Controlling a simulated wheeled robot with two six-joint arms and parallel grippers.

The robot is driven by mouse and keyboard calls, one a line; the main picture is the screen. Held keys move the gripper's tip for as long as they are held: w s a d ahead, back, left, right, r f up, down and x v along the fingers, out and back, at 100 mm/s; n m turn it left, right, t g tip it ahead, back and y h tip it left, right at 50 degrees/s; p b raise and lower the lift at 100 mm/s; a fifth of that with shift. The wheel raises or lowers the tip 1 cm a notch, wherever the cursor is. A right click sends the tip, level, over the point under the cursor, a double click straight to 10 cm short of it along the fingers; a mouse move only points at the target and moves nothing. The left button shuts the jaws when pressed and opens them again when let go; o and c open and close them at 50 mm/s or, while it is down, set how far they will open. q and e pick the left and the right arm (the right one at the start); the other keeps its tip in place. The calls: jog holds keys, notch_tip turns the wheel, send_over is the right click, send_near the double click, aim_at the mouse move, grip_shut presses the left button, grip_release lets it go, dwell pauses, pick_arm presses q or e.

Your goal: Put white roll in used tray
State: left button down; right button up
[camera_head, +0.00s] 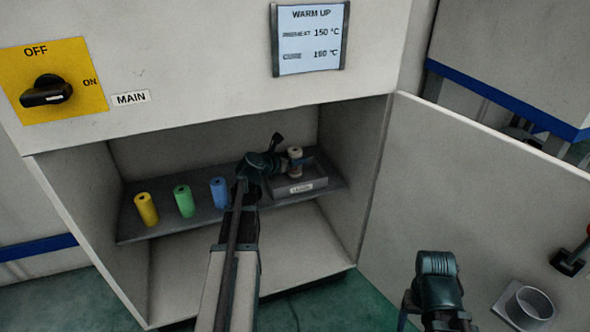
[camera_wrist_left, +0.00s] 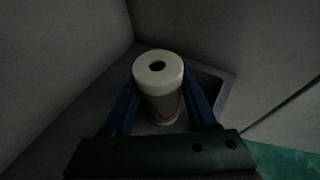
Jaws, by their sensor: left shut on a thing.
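The white roll (camera_head: 295,154) stands upright between the fingers of my left gripper (camera_head: 292,163), at the right end of the cabinet shelf. The left wrist view shows the white roll (camera_wrist_left: 160,78) from above, with its dark centre hole and a red line on its side; the blue fingers of my left gripper (camera_wrist_left: 165,108) close on both sides. The used tray (camera_head: 312,185), a grey tray with a small front label, is directly below the roll. I cannot tell whether the roll touches its floor. My right gripper (camera_head: 440,318) is low at the right, its fingers not clear.
Yellow (camera_head: 146,209), green (camera_head: 184,201) and blue (camera_head: 219,191) rolls stand on the shelf (camera_head: 165,229) left of the tray. Cabinet walls close in at both sides. The open door (camera_head: 460,190) hangs at the right, with a round cup holder (camera_head: 528,306) on it.

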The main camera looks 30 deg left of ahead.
pick_arm(q)
jog(key=shift+f+b, duration=1.3)
jog(key=shift+f, duration=0.35)
jog(key=shift+f, duration=0.2)
jog(key=shift+c, duration=1)
grip_release()
jog(key=shift+r, duration=0.15)
jog(key=shift+s+r, duration=0.1)
jog(key=shift+r, duration=0.15)
jog(key=shift+p+v, duration=2.3)
jog(key=shift+v, duration=3.55)
jog(key=shift+f, duration=0.15)
